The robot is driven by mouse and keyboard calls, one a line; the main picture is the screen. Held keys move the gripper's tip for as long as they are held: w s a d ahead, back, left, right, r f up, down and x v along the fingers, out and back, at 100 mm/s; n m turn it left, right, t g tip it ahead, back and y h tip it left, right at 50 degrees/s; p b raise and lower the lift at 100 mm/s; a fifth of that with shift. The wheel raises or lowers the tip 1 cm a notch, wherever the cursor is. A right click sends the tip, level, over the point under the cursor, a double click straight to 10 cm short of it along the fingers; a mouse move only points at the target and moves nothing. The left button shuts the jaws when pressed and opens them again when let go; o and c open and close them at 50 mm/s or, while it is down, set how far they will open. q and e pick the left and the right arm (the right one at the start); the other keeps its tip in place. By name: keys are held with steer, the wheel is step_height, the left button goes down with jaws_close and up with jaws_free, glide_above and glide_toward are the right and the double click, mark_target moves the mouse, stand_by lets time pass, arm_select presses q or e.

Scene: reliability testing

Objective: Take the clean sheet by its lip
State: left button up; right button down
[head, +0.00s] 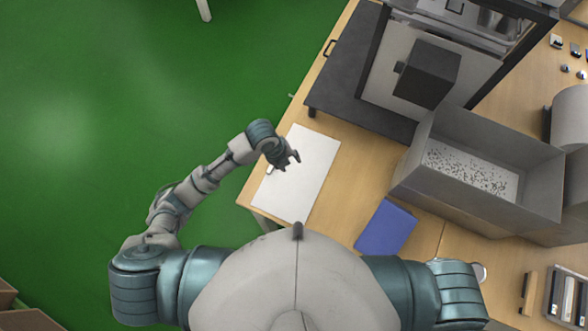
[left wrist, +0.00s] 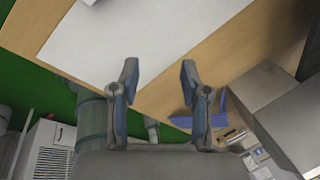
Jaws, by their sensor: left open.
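The clean sheet (head: 310,185) is a plain white rectangle lying flat on the wooden table near its left edge. In the left wrist view the sheet (left wrist: 140,35) fills the upper middle, beyond my fingertips. I cannot make out a raised lip on it. My left gripper (head: 285,164) is over the upper left part of the sheet in the head view. In the left wrist view its two fingers (left wrist: 159,74) stand apart with nothing between them. I cannot tell how high it is above the sheet. My right gripper is not in view.
A blue folder or book (head: 386,228) lies right of the sheet. A grey open box (head: 470,205) with a speckled bottom stands further right. A machine with a dark base (head: 345,95) stands behind the sheet. Green floor (head: 90,120) lies open to the left.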

arm_select(q)
steer(key=w+a+r+m+g+y, duration=0.1)
steer(key=w+a+r+m+y, duration=0.2)
steer(key=w+a+r+m, duration=0.5)
steer(key=f, duration=0.4)
steer(key=s+d+f+m, duration=0.1)
steer(key=f, duration=0.4)
steer(key=s+f+m, duration=0.1)
steer(key=f, duration=0.4)
steer(key=shift+d+b, duration=0.3)
steer(key=shift+d, duration=0.1)
steer(key=f, duration=0.2)
steer(key=d+f, duration=0.1)
steer(key=f, duration=0.1)
steer(key=shift+w+f, duration=0.1)
steer(key=shift+f, duration=0.55)
steer(key=shift+a, duration=0.1)
jaws_close()
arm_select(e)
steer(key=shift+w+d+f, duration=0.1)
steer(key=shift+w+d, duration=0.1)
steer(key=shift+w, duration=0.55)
